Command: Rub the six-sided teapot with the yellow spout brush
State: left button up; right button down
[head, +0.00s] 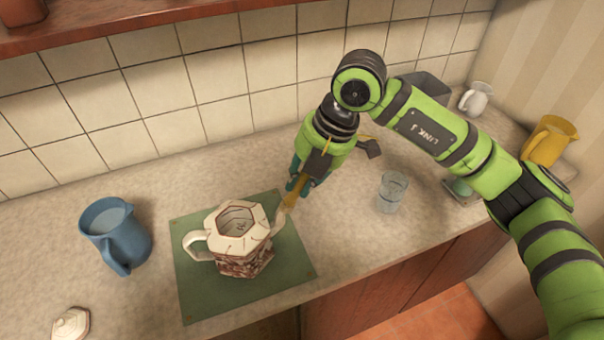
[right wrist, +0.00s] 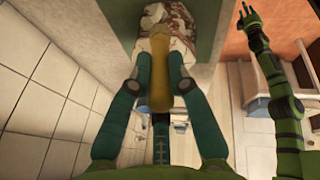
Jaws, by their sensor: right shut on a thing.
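The six-sided teapot (head: 238,250), white with red-brown patterned sides, stands upright without a lid on a green mat (head: 195,300). Its handle points left and its spout points right, in the head view. My right gripper (head: 300,186) is shut on the yellow spout brush (head: 290,196), just above the spout. The brush (right wrist: 158,80) also shows between the fingers in the right wrist view, reaching toward the teapot (right wrist: 170,18). The brush's lower end overlaps the spout; I cannot tell whether they touch. My left gripper (right wrist: 246,16) is open and empty at the right of the right wrist view.
A blue jug (head: 118,238) stands left of the mat, and a white lid (head: 70,323) lies at the front left. A clear glass (head: 391,192), a yellow jug (head: 548,143) and a white jug (head: 476,98) stand to the right. The tiled wall (head: 225,70) bounds the counter behind.

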dwell(0.4)
jog(key=shift+w, duration=0.15)
jog(key=shift+w+d+b, duration=0.1)
jog(key=shift+w+b, duration=0.25)
jog(key=shift+w, duration=0.5)
jog(key=shift+w, duration=0.2)
jog(key=shift+w+d, duration=0.15)
jog(key=shift+w, duration=0.7)
